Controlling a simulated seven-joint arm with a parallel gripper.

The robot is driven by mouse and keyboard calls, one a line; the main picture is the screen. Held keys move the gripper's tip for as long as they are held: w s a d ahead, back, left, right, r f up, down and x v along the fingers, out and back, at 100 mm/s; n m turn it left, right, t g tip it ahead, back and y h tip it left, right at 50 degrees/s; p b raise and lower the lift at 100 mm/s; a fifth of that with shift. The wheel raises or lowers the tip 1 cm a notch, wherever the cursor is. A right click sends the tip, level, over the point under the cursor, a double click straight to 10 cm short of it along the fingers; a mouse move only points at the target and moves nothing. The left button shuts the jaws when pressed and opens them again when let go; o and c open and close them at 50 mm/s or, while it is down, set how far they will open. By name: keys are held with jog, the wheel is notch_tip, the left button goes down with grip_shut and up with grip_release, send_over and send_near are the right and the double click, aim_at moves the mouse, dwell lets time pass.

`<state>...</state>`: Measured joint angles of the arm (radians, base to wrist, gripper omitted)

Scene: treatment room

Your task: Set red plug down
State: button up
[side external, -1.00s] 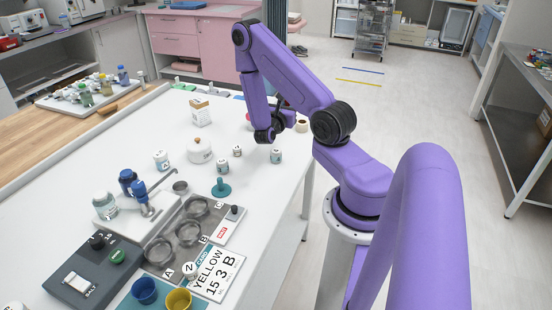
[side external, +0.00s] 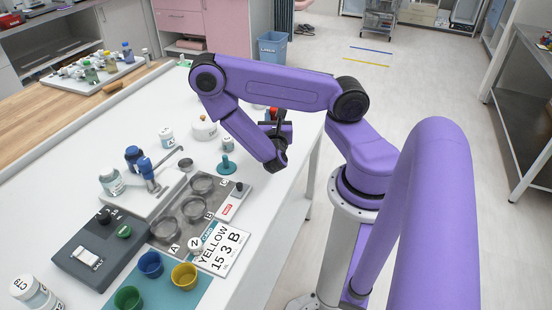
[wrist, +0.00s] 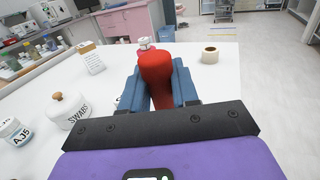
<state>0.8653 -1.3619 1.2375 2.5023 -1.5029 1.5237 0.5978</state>
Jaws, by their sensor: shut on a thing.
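The red plug (wrist: 156,72) is held between the blue fingers of my gripper (wrist: 160,88) in the wrist view. The fingers press on both sides of it, and its lower part is hidden by the gripper. In the side view a small bit of the red plug (side external: 273,113) shows at my gripper (side external: 274,124), which is largely hidden by my forearm. The gripper is over the right-hand part of the white table (side external: 70,190). I cannot tell how high the plug is above the table.
A swabs jar (wrist: 70,112), an A36 jar (wrist: 14,132) and a tape roll (wrist: 210,55) stand around the gripper. A teal stand (side external: 226,167), a rack of metal rings (side external: 167,230) and colored cups (side external: 184,276) are nearer the camera. Blue bin (side external: 273,48) is behind.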

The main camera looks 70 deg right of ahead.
aim_at(275, 119)
jog(key=shift+s+a+r+n+t+y, duration=0.1)
jog(key=shift+s+a+n+t+y, duration=0.25)
jog(key=shift+a, duration=0.4)
jog(key=shift+s+a+r+n+t+y, duration=0.15)
jog(key=shift+s+a+n+t, duration=0.2)
jog(key=shift+s+a+t, duration=0.25)
jog(key=shift+w+a+f, duration=0.1)
jog(key=shift+a+f, duration=0.05)
jog(key=shift+f, duration=3.95)
jog(key=shift+f, duration=0.2)
jog(key=o, duration=1)
